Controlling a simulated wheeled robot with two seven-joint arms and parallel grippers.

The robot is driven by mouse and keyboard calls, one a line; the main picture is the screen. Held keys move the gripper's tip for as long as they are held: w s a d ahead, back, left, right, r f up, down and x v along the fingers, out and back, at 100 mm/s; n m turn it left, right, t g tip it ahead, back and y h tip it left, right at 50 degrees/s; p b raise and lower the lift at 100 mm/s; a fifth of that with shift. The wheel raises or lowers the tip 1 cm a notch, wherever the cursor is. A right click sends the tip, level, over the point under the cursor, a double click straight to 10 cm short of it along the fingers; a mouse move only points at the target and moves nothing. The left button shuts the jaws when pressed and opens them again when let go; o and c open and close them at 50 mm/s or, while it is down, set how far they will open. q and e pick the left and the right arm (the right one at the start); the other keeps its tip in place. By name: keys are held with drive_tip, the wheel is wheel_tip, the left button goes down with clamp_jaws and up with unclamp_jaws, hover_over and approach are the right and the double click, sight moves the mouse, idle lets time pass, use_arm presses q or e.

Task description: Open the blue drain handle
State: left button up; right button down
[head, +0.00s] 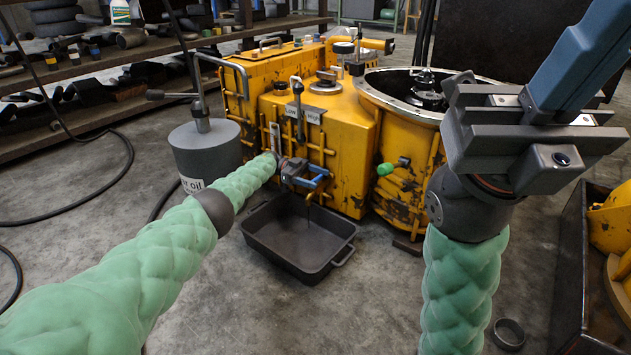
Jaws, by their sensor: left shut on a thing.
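The blue drain handle (323,178) is low on the front of the yellow transmission housing (345,130). My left gripper (308,176) reaches it from the left and is shut on it; the jaws hide part of the handle and the valve behind it. A thin brownish spout or streak (308,200) shows just below the handle, too small to tell which. My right gripper (588,60) is raised at the upper right, close to the camera and away from the housing. Its blue-grey finger part runs out of the frame, so its opening does not show.
A dark drain pan (282,257) stands on the floor below the handle. A grey oil can (205,155) stands left of the housing. A green-tipped handle (387,169) sits to the right. Loaded shelves (75,70) line the left; a dark crate (570,270) stands at right.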

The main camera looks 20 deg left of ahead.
use_arm(q)
drive_tip(key=shift+w+d+r, duration=0.1)
drive_tip(key=shift+w+r, duration=0.1)
drive_tip(key=shift+r, duration=0.05)
drive_tip(key=shift+s+d+f+m+g, duration=0.1)
drive_tip(key=shift+s+d+m+g, duration=0.2)
drive_tip(key=shift+g, duration=0.3)
drive_tip(key=shift+c, duration=0.9)
drive_tip(key=shift+s+d, duration=0.1)
drive_tip(key=o, duration=1)
